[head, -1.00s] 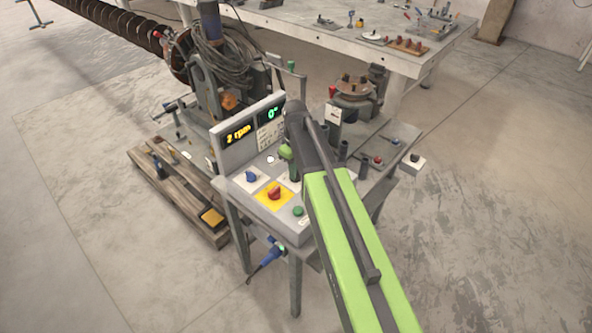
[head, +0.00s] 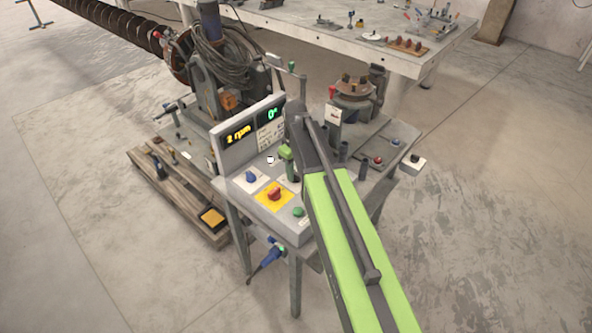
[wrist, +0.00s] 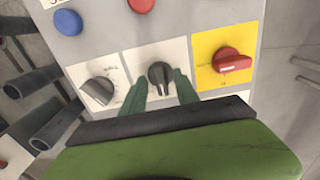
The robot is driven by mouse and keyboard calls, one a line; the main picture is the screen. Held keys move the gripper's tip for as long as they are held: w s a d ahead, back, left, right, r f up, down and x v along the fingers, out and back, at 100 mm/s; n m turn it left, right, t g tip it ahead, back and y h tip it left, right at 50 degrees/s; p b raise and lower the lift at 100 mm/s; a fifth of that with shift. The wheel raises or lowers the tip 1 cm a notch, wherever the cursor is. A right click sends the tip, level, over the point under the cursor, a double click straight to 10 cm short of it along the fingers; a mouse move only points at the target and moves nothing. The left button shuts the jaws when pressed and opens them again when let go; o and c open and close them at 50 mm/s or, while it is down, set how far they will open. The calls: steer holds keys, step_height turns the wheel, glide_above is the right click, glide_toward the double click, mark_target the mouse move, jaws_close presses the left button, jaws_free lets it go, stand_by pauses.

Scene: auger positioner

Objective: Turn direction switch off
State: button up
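In the wrist view a black rotary switch (wrist: 159,77) sits on a white plate at the middle of the control panel; its label cannot be read, so I cannot confirm it is the direction switch. A light mark on its top points roughly away from me. My gripper (wrist: 161,82) is open, with one dark green finger on each side of this switch and small gaps visible. In the head view my gripper (head: 290,166) points down at the panel, and the arm hides the switch.
The panel (head: 236,153) has lit displays. A red knob on a yellow plate (wrist: 231,61) is close on the right, and a grey knob (wrist: 98,92) on the left. A blue button (wrist: 68,22) and red button (wrist: 141,5) lie beyond. Dark tubes (wrist: 34,80) stand at left.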

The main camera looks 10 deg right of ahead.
mark_target(295, 172)
steer(key=shift+r, duration=0.1)
step_height(295, 172, up, 17)
steer(key=p, duration=1.7)
steer(key=shift+r, duration=0.15)
